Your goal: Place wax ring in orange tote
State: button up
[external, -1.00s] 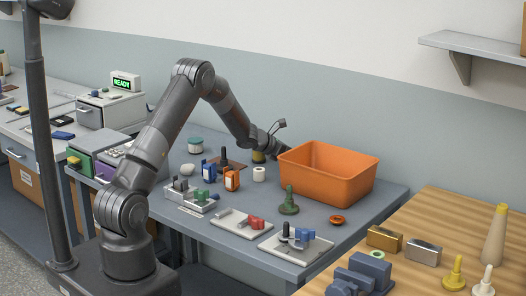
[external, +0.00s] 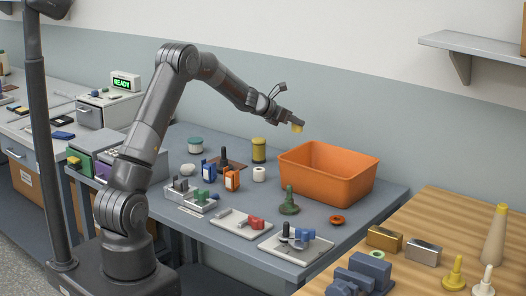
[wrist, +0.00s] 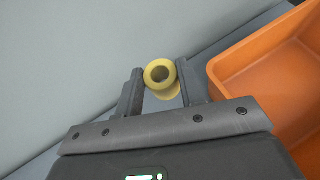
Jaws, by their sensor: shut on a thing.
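My gripper (external: 290,122) is shut on a yellow wax ring (external: 297,127) and holds it in the air above the back of the grey table. In the wrist view the wax ring (wrist: 160,74) sits between the two fingertips, its round hole facing the camera. The orange tote (external: 318,183) stands on the table, just below and to the right of my gripper. In the wrist view the tote (wrist: 250,72) is at the right, and the ring is outside its rim.
A yellow cylinder (external: 259,150) stands left of the tote, with a white roll (external: 259,174) in front of it. A green stand (external: 289,201) and a small orange-red piece (external: 337,220) lie before the tote. A wall shelf (external: 475,46) is at upper right.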

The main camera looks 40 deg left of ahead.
jog(key=r, duration=0.1)
jog(key=d+r, duration=0.1)
jog(key=r, duration=0.1)
jog(key=shift+r, duration=0.2)
jog(key=s+d+m+g+h, duration=0.4)
jog(key=d+m+g, duration=0.25)
jog(key=d, duration=0.65)
jog(key=s+d+m+g+h, duration=0.4)
jog(key=d+m, duration=0.3)
jog(key=d, duration=0.7)
jog(key=shift+m+g+y, duration=0.3)
jog(key=shift+m+g, duration=0.15)
jog(key=shift+g, duration=0.3)
jog(key=f, duration=1)
jog(key=shift+s+f, duration=0.2)
jog(key=shift+s, duration=0.1)
jog(key=shift+f, duration=2.4)
jog(key=shift+f, duration=0.2)
jog(key=o, duration=1)
jog(key=shift+c, duration=0.2)
